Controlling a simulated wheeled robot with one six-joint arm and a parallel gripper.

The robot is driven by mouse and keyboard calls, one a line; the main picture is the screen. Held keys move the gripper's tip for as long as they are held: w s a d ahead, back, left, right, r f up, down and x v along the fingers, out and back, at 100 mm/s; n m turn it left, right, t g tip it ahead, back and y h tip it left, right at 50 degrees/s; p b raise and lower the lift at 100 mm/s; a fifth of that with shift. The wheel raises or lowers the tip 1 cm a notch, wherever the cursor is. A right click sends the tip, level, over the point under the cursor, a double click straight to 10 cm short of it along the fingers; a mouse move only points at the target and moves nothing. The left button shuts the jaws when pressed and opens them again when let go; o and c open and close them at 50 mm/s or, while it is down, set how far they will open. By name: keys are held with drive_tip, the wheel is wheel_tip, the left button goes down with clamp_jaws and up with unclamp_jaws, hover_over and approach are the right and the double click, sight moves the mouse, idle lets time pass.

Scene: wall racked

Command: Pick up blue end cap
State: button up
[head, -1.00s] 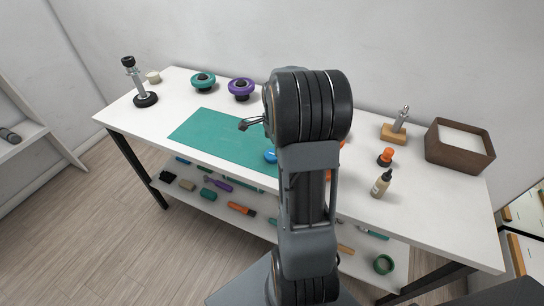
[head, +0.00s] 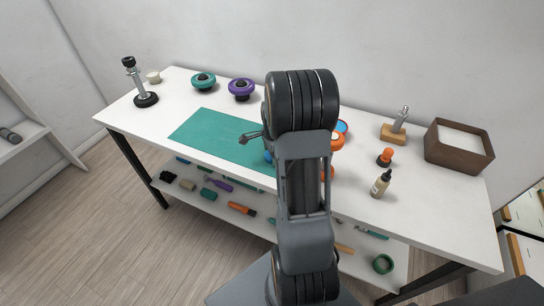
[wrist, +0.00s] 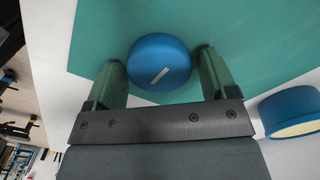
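The blue end cap (wrist: 158,62) is a round blue piece with a short white mark, seen in the wrist view over the green mat (wrist: 255,40). My gripper (wrist: 160,56) is open, with one green finger on each side of the cap. The left finger looks very near the cap's edge, and a small gap shows on the right; I cannot tell whether either touches. In the head view only a sliver of blue (head: 268,157) shows at the mat (head: 215,136), beside my arm, which hides most of it and the fingers.
A second blue piece with a cream face (wrist: 292,112) lies right of my gripper in the wrist view. On the white table (head: 440,205) stand a dropper bottle (head: 381,184), an orange knob (head: 385,157), a brown box (head: 459,147), and teal (head: 203,82) and purple (head: 241,89) wheels.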

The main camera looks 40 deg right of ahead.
drive_tip(key=c, duration=0.8)
drive_tip(key=shift+o, duration=0.2)
